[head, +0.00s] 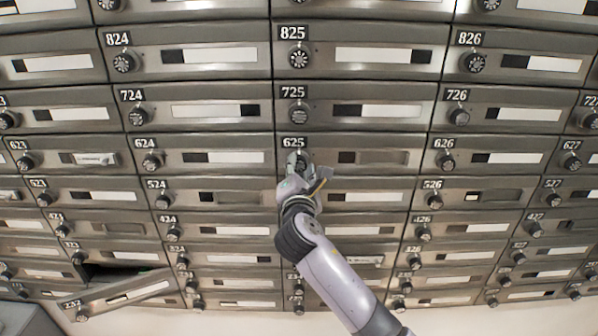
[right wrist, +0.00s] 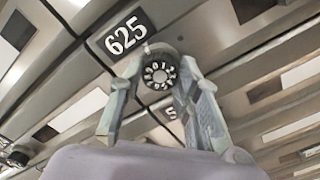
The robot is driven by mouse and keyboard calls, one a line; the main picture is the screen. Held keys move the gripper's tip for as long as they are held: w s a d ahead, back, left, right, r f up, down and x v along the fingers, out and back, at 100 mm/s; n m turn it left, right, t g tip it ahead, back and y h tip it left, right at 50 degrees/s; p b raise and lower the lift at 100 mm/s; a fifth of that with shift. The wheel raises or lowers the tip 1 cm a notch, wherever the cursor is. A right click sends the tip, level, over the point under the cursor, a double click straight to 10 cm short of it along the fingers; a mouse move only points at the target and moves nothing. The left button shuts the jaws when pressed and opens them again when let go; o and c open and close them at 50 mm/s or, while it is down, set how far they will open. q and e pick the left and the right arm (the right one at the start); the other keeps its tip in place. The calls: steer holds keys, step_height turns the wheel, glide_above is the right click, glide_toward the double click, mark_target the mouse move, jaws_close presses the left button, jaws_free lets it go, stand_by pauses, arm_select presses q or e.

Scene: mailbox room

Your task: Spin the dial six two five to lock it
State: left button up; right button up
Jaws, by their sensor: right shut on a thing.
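The dial of mailbox 625 is a round black knob with white numerals (right wrist: 160,74); it sits below the 625 label (right wrist: 125,35) in the right wrist view. In the head view the 625 label (head: 294,143) shows just above my right gripper (head: 300,161), which partly covers the dial. My right gripper is shut on this dial, with one finger on each side of it. The door of box 625 (head: 378,144) looks flush with its neighbours. My left gripper is not in view.
Rows of grey metal mailboxes with similar dials fill the wall, such as dial 725 (head: 299,113) above and dial 626 (head: 444,161) to the right. At lower left, one box door (head: 118,292) hangs open and sticks out.

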steer(key=shift+m+b, duration=0.4)
steer(key=shift+m, duration=1.2)
steer(key=o, duration=1.1)
steer(key=shift+o, duration=0.2)
steer(key=s, duration=1.2)
